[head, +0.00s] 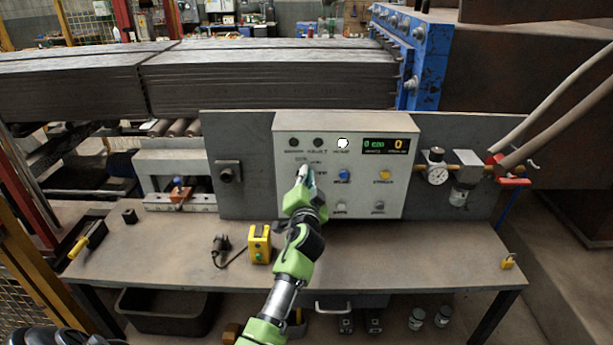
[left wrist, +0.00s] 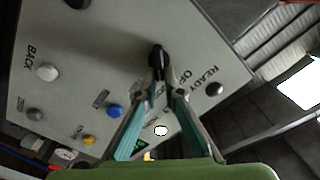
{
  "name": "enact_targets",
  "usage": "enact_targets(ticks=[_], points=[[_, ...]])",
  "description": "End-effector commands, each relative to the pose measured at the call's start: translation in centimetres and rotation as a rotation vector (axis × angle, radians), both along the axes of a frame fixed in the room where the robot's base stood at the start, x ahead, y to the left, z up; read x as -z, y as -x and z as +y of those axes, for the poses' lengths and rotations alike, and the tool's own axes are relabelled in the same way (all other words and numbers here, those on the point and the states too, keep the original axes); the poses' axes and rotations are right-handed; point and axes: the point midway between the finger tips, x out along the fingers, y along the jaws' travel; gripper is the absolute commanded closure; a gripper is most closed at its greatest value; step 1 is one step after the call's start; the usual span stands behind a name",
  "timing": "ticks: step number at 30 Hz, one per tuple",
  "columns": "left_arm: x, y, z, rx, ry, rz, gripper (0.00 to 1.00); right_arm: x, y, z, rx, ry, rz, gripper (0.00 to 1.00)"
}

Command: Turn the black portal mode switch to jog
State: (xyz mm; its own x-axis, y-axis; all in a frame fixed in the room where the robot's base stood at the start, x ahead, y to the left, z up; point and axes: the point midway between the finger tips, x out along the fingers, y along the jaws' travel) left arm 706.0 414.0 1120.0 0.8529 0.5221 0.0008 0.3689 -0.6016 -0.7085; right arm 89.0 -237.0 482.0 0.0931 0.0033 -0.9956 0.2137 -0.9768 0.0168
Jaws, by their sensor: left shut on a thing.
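The black mode switch (left wrist: 159,57) is a small dark knob on the light grey control panel (head: 265,129). In the left wrist view its handle stands roughly upright in the picture, between my fingertips. In the head view my gripper covers it. My left gripper (head: 303,175) reaches the panel's left part from the front. Its teal fingers are closed together on the switch in the left wrist view (left wrist: 161,76). The panel lettering close to the switch is partly hidden by the fingers, so I cannot read the position it points to. My right gripper is not in view.
A blue button (head: 343,175), a yellow button (head: 385,175) and a lit white lamp (head: 343,142) sit to the right on the panel. A yellow-black box (head: 259,244) stands on the bench (head: 400,262) below. A gauge (head: 438,174) is right of the panel.

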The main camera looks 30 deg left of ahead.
Motion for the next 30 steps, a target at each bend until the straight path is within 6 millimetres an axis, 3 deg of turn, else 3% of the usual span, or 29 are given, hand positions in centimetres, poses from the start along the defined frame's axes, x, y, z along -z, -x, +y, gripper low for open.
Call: enact_targets(ticks=[7,8,9,22,30], points=[[-0.2,0.0,0.2,-0.002,-0.002,-0.003,1.0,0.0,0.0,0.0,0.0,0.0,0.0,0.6],[-0.2,0.0,0.2,-0.002,-0.002,-0.003,0.84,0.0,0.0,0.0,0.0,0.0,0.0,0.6],[-0.2,0.0,0.2,-0.002,-0.001,-0.004,0.75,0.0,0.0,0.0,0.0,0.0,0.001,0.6],[0.0,0.4,-0.2,0.0,0.001,-0.002,0.75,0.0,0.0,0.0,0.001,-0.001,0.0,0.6],[0.2,4.5,-2.7,0.0,0.004,-0.001,0.75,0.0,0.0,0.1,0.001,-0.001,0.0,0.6]])
